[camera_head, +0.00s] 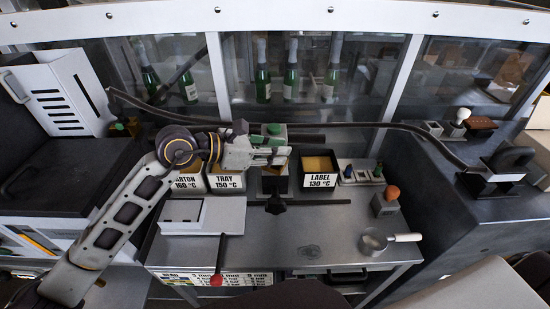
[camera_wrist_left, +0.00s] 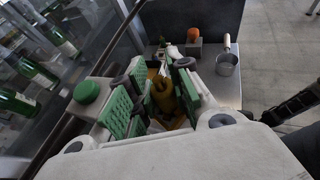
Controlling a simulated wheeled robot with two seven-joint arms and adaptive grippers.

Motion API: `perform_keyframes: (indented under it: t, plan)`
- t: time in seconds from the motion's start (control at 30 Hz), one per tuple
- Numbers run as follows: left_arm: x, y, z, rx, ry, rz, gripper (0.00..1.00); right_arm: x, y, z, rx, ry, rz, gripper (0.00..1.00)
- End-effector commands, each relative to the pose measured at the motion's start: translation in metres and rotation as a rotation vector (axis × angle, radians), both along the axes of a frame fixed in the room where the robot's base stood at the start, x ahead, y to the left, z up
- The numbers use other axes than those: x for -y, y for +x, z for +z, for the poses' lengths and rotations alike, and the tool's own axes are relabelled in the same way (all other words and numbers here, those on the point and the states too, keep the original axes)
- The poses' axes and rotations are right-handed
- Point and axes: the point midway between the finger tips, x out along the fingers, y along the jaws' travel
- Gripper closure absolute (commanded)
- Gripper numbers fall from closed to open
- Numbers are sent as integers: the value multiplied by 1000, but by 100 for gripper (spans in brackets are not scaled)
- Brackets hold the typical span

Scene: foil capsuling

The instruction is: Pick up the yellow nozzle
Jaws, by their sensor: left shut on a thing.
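The yellow nozzle (camera_wrist_left: 163,97) stands between the green-padded fingers of my left gripper (camera_wrist_left: 160,100) in the left wrist view. The gripper is shut on it, and its lower part is partly hidden by the pads. In the head view my left gripper (camera_head: 278,152) reaches in from the left over the back of the workbench, above the row of labelled boxes. The nozzle cannot be made out there. My right gripper is in neither view.
The TRAY box (camera_head: 227,182) and LABEL box (camera_head: 319,181) stand along the bench's back. To the right are a holder with small pieces (camera_head: 361,175), an orange knob (camera_head: 392,192) and a metal pot (camera_head: 373,243). A white box (camera_head: 182,216) is left. The bench's middle is clear.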

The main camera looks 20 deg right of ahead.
Motion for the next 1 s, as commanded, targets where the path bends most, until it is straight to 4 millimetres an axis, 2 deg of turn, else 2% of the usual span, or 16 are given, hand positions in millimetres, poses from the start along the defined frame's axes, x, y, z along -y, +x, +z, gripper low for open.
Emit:
perform_keyframes:
  t: [0.27,0.47,0.67,1.0]
  plan:
    - [0,0,3,1,-1,1,99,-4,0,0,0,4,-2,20]
    - [0,0,14,3,-1,0,99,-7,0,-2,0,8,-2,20]
    - [0,0,35,4,-2,-1,99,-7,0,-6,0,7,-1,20]
    - [0,0,82,4,-1,-1,99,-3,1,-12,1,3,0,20]
